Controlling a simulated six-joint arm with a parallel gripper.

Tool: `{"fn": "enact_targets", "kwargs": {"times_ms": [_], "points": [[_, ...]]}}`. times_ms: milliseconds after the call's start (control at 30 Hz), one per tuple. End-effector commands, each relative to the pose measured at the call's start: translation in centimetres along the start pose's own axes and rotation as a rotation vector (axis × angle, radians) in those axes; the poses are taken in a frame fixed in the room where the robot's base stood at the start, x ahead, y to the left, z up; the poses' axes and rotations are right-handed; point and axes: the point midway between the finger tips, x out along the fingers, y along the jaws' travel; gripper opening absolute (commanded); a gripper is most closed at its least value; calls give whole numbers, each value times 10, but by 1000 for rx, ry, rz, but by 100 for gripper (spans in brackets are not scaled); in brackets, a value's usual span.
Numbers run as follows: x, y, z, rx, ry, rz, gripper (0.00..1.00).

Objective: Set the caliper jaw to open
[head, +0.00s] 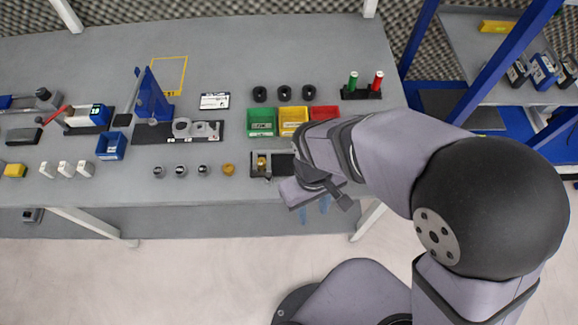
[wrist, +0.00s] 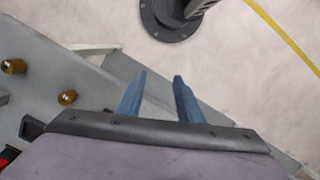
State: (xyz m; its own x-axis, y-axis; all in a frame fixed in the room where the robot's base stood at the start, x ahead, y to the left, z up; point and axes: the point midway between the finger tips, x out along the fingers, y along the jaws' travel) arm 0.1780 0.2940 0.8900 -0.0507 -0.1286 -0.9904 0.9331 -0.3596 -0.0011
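I cannot single out the caliper for certain. A blue-and-white block with a small display (head: 98,115) sits on a dark pad at the left of the bench in the head view; it may be the caliper, but its jaw is too small to make out. My gripper (wrist: 158,88) has two blue fingers that stand apart with nothing between them in the wrist view. In the head view it is at the bench's front edge, right of centre, far to the right of that block and mostly hidden by my arm.
Green (head: 261,122), yellow (head: 292,121) and red (head: 323,113) bins stand near my arm. A blue upright bracket (head: 152,98) and a small blue bin (head: 111,146) stand near the block. Brass knobs (wrist: 67,97) show in the wrist view. The back of the bench (head: 270,50) is clear.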

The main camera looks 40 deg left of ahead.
Motion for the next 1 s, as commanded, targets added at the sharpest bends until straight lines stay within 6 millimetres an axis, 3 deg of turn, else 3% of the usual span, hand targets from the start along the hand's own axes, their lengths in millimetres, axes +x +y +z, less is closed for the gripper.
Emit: {"fn": "enact_targets", "kwargs": {"times_ms": [33, 167, 267, 433, 533, 633, 1000], "points": [[-2, -17, -18, -59, 11, 7, 34], [-14, -43, -60, -150, 53, 14, 34], [-30, -47, -91, -178, 95, 14, 34], [-74, -51, -134, -236, 180, 18, 34], [-91, -52, -142, -289, 187, 23, 34], [-87, -51, -129, -346, 139, 25, 34], [-76, -50, -129, -368, 133, 26, 34]]}}
